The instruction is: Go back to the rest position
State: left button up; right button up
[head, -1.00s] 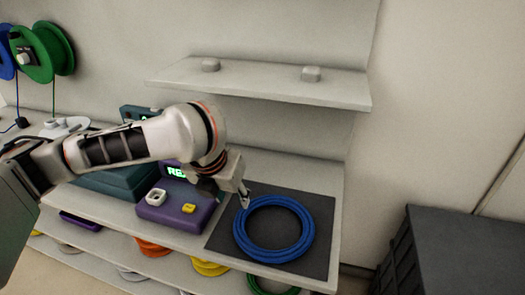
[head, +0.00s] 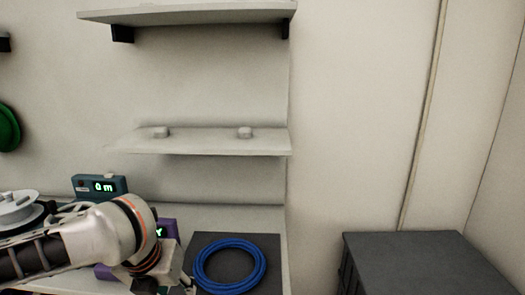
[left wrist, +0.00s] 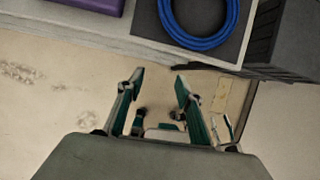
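My left gripper (left wrist: 160,82) is open and empty in the left wrist view, its two fingers apart above the floor in front of the bench edge. In the head view my left gripper (head: 172,288) is at the bottom edge, partly cut off, beside the dark mat. A coil of blue cable (head: 230,243) lies on the dark mat (head: 270,245); the coil also shows in the left wrist view (left wrist: 168,12), beyond the fingertips and apart from them. My right gripper is in neither view.
A purple device (head: 168,229) with a green display is partly behind my left arm. A teal device (head: 88,182) reads "0 m". A reel (head: 18,208) stands at left. A shelf (head: 200,141) hangs above the bench. A dark crate (head: 425,262) stands at right.

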pick_arm(q)
jog(key=d+f+n+t+h, duration=0.2)
jog(key=d+f+n+h, duration=0.6)
jog(key=d+f+n, duration=0.8)
jog(key=s+a+f+n+t+y, duration=0.4)
jog(key=s+a+f+n+y, duration=0.2)
jog(key=s+a+f+n, duration=0.9)
notch_tip(320, 180, down, 2)
jog(key=a, duration=0.2)
jog(key=shift+a+n+p, duration=0.4)
